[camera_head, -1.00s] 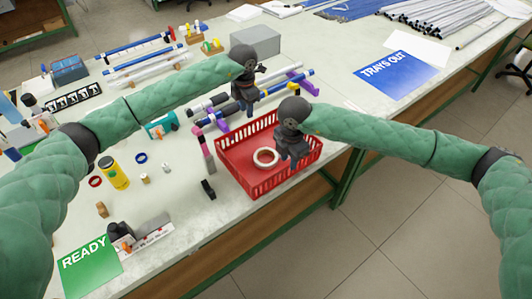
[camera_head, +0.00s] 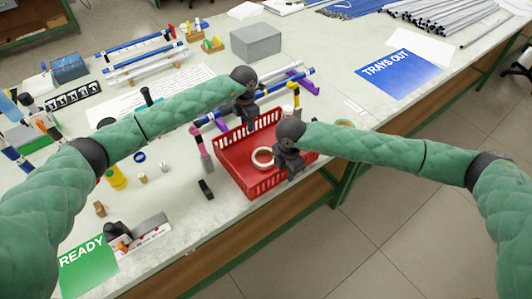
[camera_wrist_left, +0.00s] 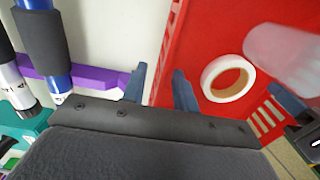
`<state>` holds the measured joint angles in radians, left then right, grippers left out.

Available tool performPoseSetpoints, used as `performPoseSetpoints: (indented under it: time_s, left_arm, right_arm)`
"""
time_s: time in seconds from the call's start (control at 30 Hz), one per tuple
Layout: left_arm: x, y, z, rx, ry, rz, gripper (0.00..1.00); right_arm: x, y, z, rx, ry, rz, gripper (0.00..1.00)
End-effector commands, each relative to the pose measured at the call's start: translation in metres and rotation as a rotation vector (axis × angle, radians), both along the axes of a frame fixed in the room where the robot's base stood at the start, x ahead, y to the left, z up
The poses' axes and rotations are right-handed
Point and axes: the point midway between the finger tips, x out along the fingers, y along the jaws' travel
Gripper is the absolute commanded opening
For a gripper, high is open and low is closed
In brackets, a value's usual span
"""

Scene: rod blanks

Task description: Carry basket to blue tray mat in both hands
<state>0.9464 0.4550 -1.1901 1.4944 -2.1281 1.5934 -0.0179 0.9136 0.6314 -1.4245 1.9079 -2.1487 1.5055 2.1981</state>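The red basket (camera_head: 232,170) stands on the table near its front edge, with a white tape roll (camera_head: 262,157) inside. My left gripper (camera_head: 247,120) is at the basket's far wall. In the left wrist view its fingers (camera_wrist_left: 159,88) are apart, one on each side of the red wall (camera_wrist_left: 168,60), not visibly closed on it. My right gripper (camera_head: 286,172) is low at the basket's near right side; its fingers are too hidden to tell their state. The blue tray mat (camera_head: 400,75), marked TRAYS OUT, lies flat at the right.
A grey box (camera_head: 256,42) stands behind the basket. Blue and purple rod parts (camera_head: 290,80) lie just beyond the far wall. A black block (camera_head: 206,189) is left of the basket. A green READY mat (camera_head: 88,266) is at front left. White paper (camera_head: 415,46) lies behind the blue mat.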

Motion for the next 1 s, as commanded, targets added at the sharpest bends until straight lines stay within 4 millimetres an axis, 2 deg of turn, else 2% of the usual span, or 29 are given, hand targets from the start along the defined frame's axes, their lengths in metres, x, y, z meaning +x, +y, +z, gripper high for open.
performPoseSetpoints:
  time_s: [0.1, 0.23, 0.27, 0.67, 1.0]
  left_arm:
    - [0.0, 0.0, 0.0, 0.0, 0.0, 0.0, 0.27]
    - [0.0, 0.0, 0.0, 0.0, 0.0, 0.0, 0.02]
    - [0.0, 0.0, 0.0, 0.0, 0.0, 0.0, 0.0]
    - [0.0, 0.0, 0.002, -0.001, -0.001, 0.0, 0.0]
    - [0.0, 0.0, 0.019, -0.001, -0.001, 0.0, 0.0]
  right_arm:
    - [0.0, 0.0, 0.0, 0.0, 0.0, 0.0, 0.27]
    - [0.0, 0.0, 0.0, 0.0, 0.0, 0.0, 0.02]
    - [0.0, 0.0, 0.0, 0.0, 0.0, 0.0, 0.0]
    - [0.0, 0.0, 0.002, -0.001, -0.001, 0.0, 0.0]
    - [0.0, 0.0, 0.019, -0.001, -0.001, 0.0, 0.0]
